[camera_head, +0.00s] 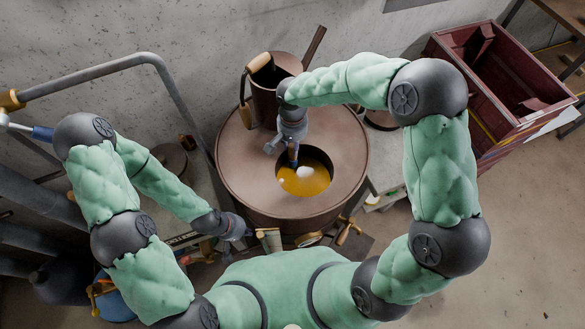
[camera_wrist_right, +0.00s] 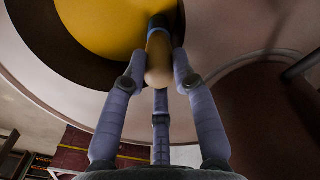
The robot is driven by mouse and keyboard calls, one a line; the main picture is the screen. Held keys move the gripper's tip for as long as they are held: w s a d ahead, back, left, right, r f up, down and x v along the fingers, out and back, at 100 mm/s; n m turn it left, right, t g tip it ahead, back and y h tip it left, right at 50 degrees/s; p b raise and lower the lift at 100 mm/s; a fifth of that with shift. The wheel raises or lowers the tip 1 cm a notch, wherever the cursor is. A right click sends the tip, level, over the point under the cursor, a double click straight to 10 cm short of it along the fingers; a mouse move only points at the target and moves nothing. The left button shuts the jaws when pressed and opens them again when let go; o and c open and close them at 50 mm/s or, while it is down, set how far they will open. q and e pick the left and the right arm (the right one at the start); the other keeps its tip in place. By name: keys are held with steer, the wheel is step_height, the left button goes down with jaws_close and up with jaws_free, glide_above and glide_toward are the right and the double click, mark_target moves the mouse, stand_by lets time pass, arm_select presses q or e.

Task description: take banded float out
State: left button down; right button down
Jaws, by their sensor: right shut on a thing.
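A brown drum (camera_head: 240,165) has a round opening with yellow liquid (camera_head: 300,186) inside. A pale white rounded patch (camera_head: 304,172) shows in the liquid; I cannot tell whether it is an object or a glare. My right gripper (camera_head: 284,147) is over the opening. In the right wrist view its fingers (camera_wrist_right: 160,82) are shut on a tan rounded piece with a blue band (camera_wrist_right: 158,62), apparently the banded float. Its far end lies over the yellow liquid, and I cannot tell whether it touches it. My left gripper (camera_head: 240,229) is by the drum's lower left edge; its fingers are too small to read.
A brown jug (camera_head: 265,92) with a tan handle stands on the drum's back. A dark red crate (camera_head: 490,90) stands at the upper right. Grey pipes (camera_head: 100,70) run along the left. The floor at the right is clear.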

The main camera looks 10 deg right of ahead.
steer(key=shift+r+p, duration=1.6)
steer(key=shift+r, duration=1.45)
step_height(320, 180, up, 15)
steer(key=p, duration=0.9)
steer(key=shift+f, duration=0.1)
